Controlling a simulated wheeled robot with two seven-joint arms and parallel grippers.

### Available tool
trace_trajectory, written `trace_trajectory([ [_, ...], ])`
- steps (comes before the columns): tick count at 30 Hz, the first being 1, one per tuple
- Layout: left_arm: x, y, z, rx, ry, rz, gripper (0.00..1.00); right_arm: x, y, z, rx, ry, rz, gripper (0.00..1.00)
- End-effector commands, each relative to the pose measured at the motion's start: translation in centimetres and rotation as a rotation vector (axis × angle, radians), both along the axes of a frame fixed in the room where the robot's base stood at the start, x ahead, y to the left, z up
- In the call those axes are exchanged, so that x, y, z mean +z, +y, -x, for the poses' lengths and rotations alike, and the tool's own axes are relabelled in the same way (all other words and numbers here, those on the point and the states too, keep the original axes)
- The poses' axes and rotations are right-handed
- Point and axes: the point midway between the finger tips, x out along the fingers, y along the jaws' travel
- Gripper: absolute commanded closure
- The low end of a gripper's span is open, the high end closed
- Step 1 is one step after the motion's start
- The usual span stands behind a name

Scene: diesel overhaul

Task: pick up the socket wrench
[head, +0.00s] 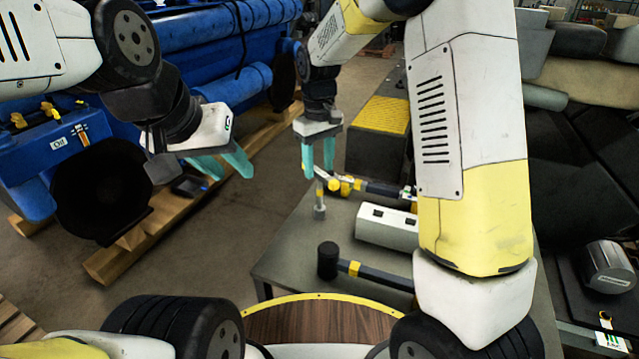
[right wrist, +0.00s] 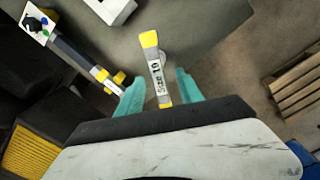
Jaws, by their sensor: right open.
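The socket wrench (head: 320,194), a short grey tool with yellow ends, is at the left edge of the grey table; a grey socket shows at its near end. My right gripper (head: 318,172) points down just above it, open. In the right wrist view the wrench (right wrist: 157,75) lies between the two teal fingers (right wrist: 159,80), with a visible gap on each side. Its round metal end is partly hidden behind the yellow end. My left gripper (head: 236,176) is open and empty, off to the left of the table, over the floor.
A longer dark tool with yellow parts (head: 374,187) lies right beside the wrench. A white box (head: 387,227) and a black mallet (head: 327,260) are nearer on the table (head: 290,238). A blue engine (head: 185,45) stands at left on wooden beams.

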Motion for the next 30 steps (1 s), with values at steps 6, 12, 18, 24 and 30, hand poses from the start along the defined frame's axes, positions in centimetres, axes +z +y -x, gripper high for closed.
trace_trajectory([
  [6, 0.0, 0.0, 0.0, 0.000, 0.000, 0.000, 0.64, -2.8, -0.1, 0.1, -0.001, 0.004, 0.000, 0.56],
  [12, 0.0, 0.0, 0.0, 0.000, 0.000, 0.000, 0.64, -5.6, -0.2, 0.0, -0.001, 0.001, 0.000, 0.56],
  [18, 0.0, 0.0, 0.0, 0.000, 0.000, 0.000, 0.64, -6.2, -0.2, -0.1, -0.001, -0.002, -0.002, 0.56],
  [24, 0.0, 0.0, 0.0, 0.000, 0.000, 0.000, 0.64, -6.2, -0.2, -0.1, -0.001, -0.002, -0.002, 0.72],
  [30, 0.0, 0.0, 0.0, 0.000, 0.000, 0.000, 0.64, -6.2, -0.2, -0.1, -0.002, -0.002, -0.002, 1.00],
])
